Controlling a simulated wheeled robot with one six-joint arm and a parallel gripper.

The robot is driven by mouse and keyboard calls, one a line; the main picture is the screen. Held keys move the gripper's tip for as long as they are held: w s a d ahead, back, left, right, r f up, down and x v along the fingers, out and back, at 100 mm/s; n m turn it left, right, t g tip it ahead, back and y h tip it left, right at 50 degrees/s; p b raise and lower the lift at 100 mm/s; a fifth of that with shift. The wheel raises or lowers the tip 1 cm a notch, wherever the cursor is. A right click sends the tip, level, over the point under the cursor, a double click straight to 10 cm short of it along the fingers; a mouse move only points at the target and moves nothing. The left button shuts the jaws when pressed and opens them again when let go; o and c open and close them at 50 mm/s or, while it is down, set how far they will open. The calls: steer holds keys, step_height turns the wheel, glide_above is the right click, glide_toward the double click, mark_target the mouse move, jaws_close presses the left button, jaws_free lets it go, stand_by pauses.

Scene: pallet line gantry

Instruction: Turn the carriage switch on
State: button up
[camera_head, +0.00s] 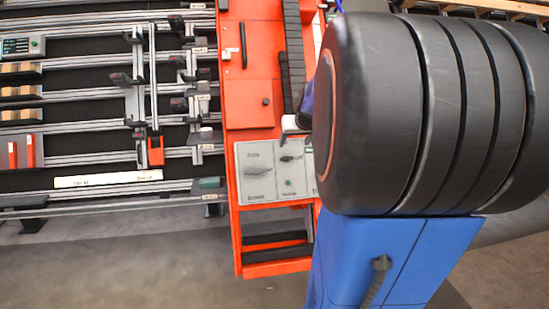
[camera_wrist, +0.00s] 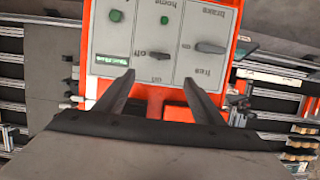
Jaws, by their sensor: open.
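The grey control panel (camera_head: 268,196) is on the front of the orange carriage (camera_head: 250,90) in the head view. A small dark switch (camera_head: 287,158), with an "off" label beside it, sits in the panel's middle section above a green button. The wrist view shows the panel upside down, with the small switch (camera_wrist: 160,56) in its middle; its exact setting is too small to tell. My gripper (camera_wrist: 159,79) is open and empty. Its two fingertips overlap the panel's lower edge on either side of the switch. Contact cannot be told. My arm hides the panel's right part in the head view.
The larger brake knob (camera_wrist: 211,47) is beside the switch. A green button (camera_wrist: 164,20) lies near it, and another green button (camera_wrist: 116,16) and a small display (camera_wrist: 111,60) are at the left. Rails (camera_head: 90,95) with clamps stand left of the carriage. Open floor lies in front.

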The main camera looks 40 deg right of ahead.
mark_target(287, 159)
steer(key=x, duration=1.5)
steer(key=shift+w+f, duration=0.25)
steer(key=c, duration=1.1)
